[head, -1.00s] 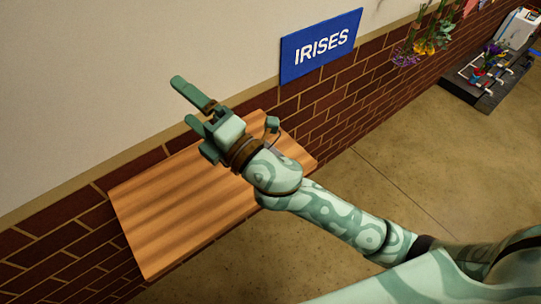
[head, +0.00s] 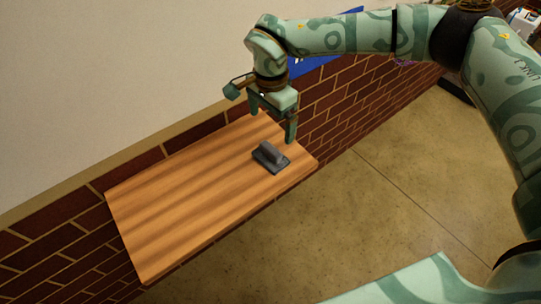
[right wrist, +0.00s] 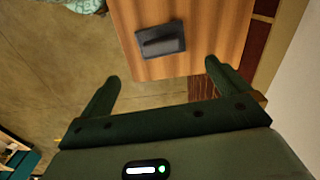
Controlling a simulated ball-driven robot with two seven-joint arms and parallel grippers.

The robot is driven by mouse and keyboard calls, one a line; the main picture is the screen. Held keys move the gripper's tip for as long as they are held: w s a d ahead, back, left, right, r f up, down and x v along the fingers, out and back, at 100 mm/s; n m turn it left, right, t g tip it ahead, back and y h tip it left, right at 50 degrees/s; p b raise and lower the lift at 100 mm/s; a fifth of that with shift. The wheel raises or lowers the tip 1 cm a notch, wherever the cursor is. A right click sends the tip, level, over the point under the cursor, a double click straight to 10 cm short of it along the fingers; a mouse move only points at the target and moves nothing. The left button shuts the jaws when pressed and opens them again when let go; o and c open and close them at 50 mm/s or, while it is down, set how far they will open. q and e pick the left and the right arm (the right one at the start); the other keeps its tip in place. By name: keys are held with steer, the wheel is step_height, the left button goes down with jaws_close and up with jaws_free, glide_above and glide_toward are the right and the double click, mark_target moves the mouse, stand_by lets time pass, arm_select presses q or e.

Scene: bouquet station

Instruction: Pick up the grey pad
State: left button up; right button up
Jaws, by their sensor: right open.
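The grey pad (head: 270,157) lies on the wooden shelf (head: 180,205), near its right end, with a raised grip bar along its top. In the right wrist view the pad (right wrist: 160,41) shows ahead of the fingertips, toward the top of the picture. My right gripper (head: 272,126) points down above the pad's far side, apart from it. Its jaws are open and empty; both fingers (right wrist: 160,82) show spread in the right wrist view. My left gripper is not in view.
The shelf is otherwise bare and stands against a brick and plaster wall (head: 335,110). A blue sign (head: 318,66) on the wall is partly hidden by my right arm. Open floor (head: 370,215) lies in front of the shelf.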

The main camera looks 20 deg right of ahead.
mark_target(271, 148)
step_height(271, 148, down, 7)
steer(key=shift+f+b, duration=0.2)
steer(key=shift+b, duration=0.5)
step_height(271, 148, down, 5)
steer(key=shift+w+f+b, duration=0.1)
steer(key=shift+w+b, duration=0.05)
steer(key=shift+b, duration=0.75)
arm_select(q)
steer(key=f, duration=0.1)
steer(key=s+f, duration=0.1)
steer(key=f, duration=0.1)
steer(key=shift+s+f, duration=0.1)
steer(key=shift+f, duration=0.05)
arm_select(e)
steer(key=c, duration=0.7)
